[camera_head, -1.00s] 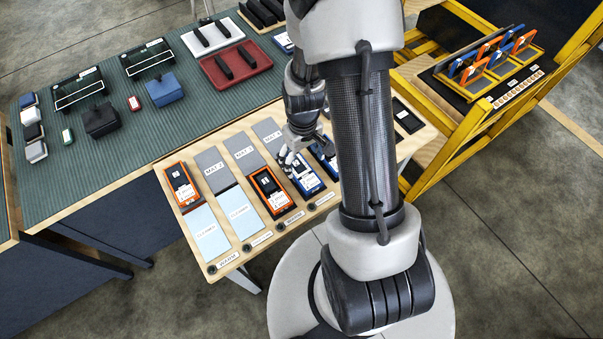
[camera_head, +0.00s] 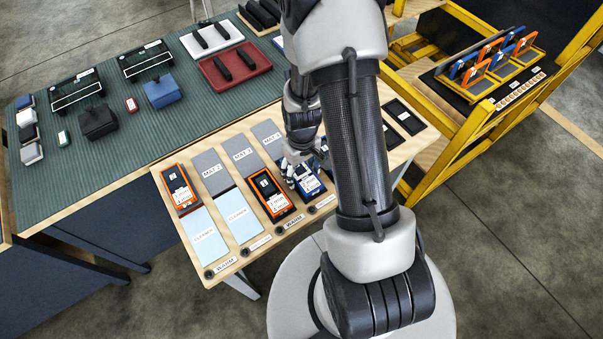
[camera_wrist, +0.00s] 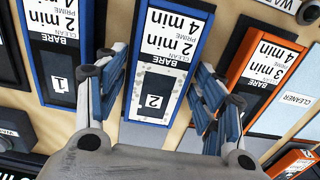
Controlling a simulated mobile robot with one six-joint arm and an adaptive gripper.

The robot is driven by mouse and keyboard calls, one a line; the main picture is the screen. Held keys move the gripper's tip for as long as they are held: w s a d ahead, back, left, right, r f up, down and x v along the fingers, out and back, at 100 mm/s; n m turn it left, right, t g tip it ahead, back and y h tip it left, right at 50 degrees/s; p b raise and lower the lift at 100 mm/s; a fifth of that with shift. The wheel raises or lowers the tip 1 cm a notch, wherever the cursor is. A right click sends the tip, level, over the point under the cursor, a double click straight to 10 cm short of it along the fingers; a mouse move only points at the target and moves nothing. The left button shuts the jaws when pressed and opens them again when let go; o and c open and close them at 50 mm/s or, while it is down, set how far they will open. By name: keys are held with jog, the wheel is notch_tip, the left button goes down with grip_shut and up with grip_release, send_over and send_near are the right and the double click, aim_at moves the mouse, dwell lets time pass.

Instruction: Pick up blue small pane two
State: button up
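Blue small pane two (camera_wrist: 155,100) has a blue frame, a white label and a dark patch numbered 2 in the wrist view. In the head view it (camera_head: 308,184) lies on the light wooden table, partly under my gripper (camera_head: 298,166). In the wrist view my gripper (camera_wrist: 158,76) is open, with one finger along each long side of this pane. I cannot tell whether the fingers touch it. Another blue pane, numbered 1 (camera_wrist: 60,50), lies to its left in the wrist view. In the head view my arm hides most of that area.
An orange-framed pane (camera_head: 270,192) lies beside pane two, and another (camera_head: 180,188) lies farther left. Light blue cleaner pads (camera_head: 238,215) lie near the front edge. A yellow rack (camera_head: 505,75) holds upright orange and blue panes. A green-topped bench (camera_head: 120,155) stands behind.

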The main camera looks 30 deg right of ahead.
jog(key=c, duration=0.9)
jog(key=shift+r, duration=0.1)
